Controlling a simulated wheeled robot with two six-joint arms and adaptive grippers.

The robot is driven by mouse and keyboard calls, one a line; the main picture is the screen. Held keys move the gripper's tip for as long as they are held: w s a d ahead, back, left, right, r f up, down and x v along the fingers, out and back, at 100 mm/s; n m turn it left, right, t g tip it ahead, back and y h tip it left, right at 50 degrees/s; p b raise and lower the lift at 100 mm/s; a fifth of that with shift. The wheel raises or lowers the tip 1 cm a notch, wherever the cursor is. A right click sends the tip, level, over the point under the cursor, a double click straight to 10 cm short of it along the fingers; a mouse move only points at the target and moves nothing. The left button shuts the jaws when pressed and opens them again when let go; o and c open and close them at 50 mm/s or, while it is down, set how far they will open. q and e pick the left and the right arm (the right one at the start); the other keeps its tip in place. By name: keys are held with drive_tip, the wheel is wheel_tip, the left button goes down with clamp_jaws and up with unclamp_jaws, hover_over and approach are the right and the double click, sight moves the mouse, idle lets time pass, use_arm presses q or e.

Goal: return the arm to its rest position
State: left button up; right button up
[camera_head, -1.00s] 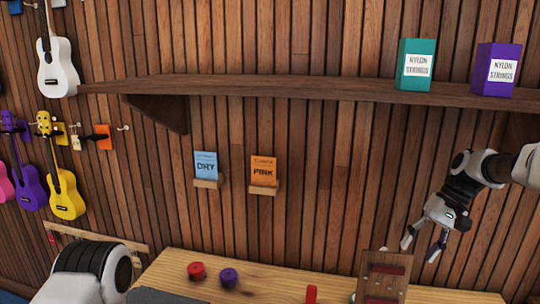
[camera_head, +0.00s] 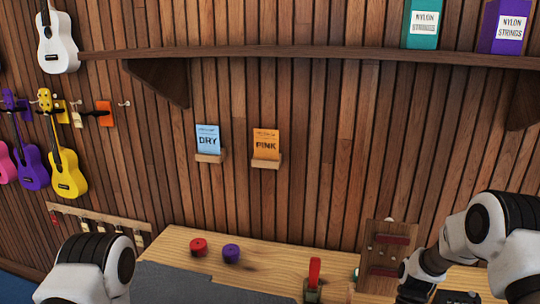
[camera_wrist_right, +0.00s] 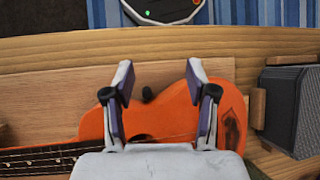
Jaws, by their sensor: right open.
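My right arm comes in from the right in the head view and bends down over the right end of the bench. Its fingers are out of clear sight there. In the right wrist view my right gripper (camera_wrist_right: 160,76) is open, with its two fingers spread and nothing held between them. Below the fingers an orange ukulele (camera_wrist_right: 175,110) lies on the wooden bench, its dark neck pointing left. I cannot tell how far above it the fingers are. In the head view only a rounded link of my left arm shows at bottom left; its gripper is outside the frame.
The wooden bench (camera_head: 180,245) carries a red spool (camera_head: 198,246), a purple spool (camera_head: 231,253), a red-handled tool (camera_head: 314,274) and an upright wooden rack (camera_head: 387,255). A wall shelf (camera_head: 330,53) holds teal (camera_head: 423,24) and purple (camera_head: 505,27) string boxes. A dark grey block (camera_wrist_right: 290,108) stands right of the ukulele.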

drive_tip(key=s+a+f+n+h+b, duration=0.1)
drive_tip(key=s+f, duration=0.5)
drive_tip(key=s, duration=0.3)
drive_tip(key=s+a+f+t+h+b, duration=0.1)
drive_tip(key=s+f, duration=0.4)
drive_tip(key=s, duration=0.4)
drive_tip(key=s+a+f+n+h+b, duration=0.1)
drive_tip(key=s+f, duration=0.5)
drive_tip(key=s, duration=0.3)
use_arm(q)
wheel_tip(320, 180, down, 4)
drive_tip(key=shift+f, duration=0.1)
use_arm(e)
drive_tip(key=w+t, duration=0.5)
drive_tip(key=shift+d+r, duration=0.25)
drive_tip(key=shift+r, duration=0.15)
